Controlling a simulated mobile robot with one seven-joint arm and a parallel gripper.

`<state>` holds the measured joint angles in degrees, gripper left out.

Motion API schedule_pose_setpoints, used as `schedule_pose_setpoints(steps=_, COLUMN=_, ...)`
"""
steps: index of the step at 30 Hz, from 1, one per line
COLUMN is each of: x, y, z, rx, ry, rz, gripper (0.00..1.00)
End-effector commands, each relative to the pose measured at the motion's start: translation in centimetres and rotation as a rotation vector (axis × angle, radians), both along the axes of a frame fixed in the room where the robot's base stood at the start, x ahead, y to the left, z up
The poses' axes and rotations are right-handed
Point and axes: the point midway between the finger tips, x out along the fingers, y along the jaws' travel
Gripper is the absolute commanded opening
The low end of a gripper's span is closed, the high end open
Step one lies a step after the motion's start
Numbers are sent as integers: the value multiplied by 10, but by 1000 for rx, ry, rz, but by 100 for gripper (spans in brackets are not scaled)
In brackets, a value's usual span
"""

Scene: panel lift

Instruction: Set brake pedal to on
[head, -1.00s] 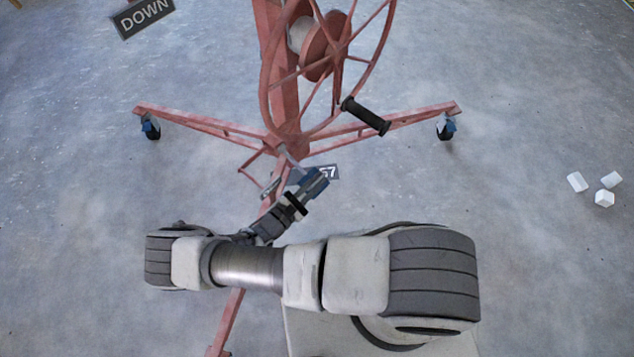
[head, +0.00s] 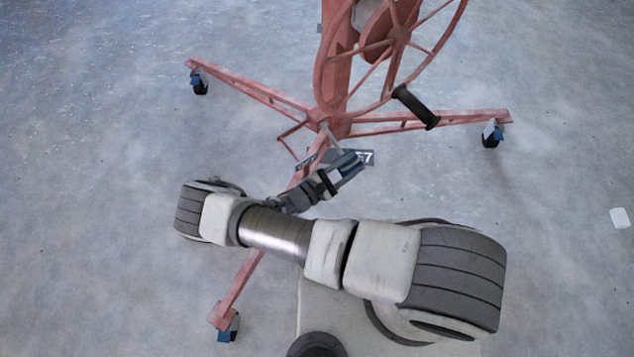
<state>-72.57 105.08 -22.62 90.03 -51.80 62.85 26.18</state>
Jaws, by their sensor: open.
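The red panel lift (head: 338,80) stands ahead of me on splayed legs with a large wheel above. My gripper (head: 348,163) is open and sits low, just in front of the foot of the lift's mast. Thin red bars (head: 290,140) stick out at the mast's foot, left of the gripper; I cannot tell for sure whether they are the brake pedal. Contact between the gripper and the lift cannot be made out.
The red wheel (head: 398,37) with its black crank handle (head: 416,107) hangs above and right of the gripper. Legs end in casters at left (head: 199,84), right (head: 492,134) and front (head: 229,327). Open floor surrounds the lift.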

Motion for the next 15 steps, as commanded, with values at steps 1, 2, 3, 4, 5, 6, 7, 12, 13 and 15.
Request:
schedule_pose_setpoints(steps=1, x=-3, y=5, z=1, rx=2, ry=0, rz=2, gripper=42)
schedule_pose_setpoints(steps=2, x=-6, y=8, z=1, rx=2, ry=0, rz=2, gripper=42)
schedule_pose_setpoints(steps=3, x=-10, y=13, z=1, rx=3, ry=0, rz=1, gripper=42)
schedule_pose_setpoints(steps=4, x=-13, y=18, z=1, rx=4, ry=0, rz=3, gripper=42)
schedule_pose_setpoints(steps=5, x=-17, y=23, z=2, rx=4, ry=0, rz=3, gripper=42)
schedule_pose_setpoints(steps=6, x=-22, y=30, z=1, rx=4, ry=2, rz=4, gripper=42)
schedule_pose_setpoints(steps=7, x=-27, y=36, z=2, rx=3, ry=1, rz=4, gripper=42)
schedule_pose_setpoints(steps=12, x=-53, y=70, z=2, rx=4, ry=2, rz=4, gripper=42)
schedule_pose_setpoints(steps=13, x=-57, y=76, z=1, rx=5, ry=1, rz=5, gripper=42)
schedule_pose_setpoints(steps=15, x=-68, y=89, z=1, rx=5, ry=2, rz=3, gripper=42)
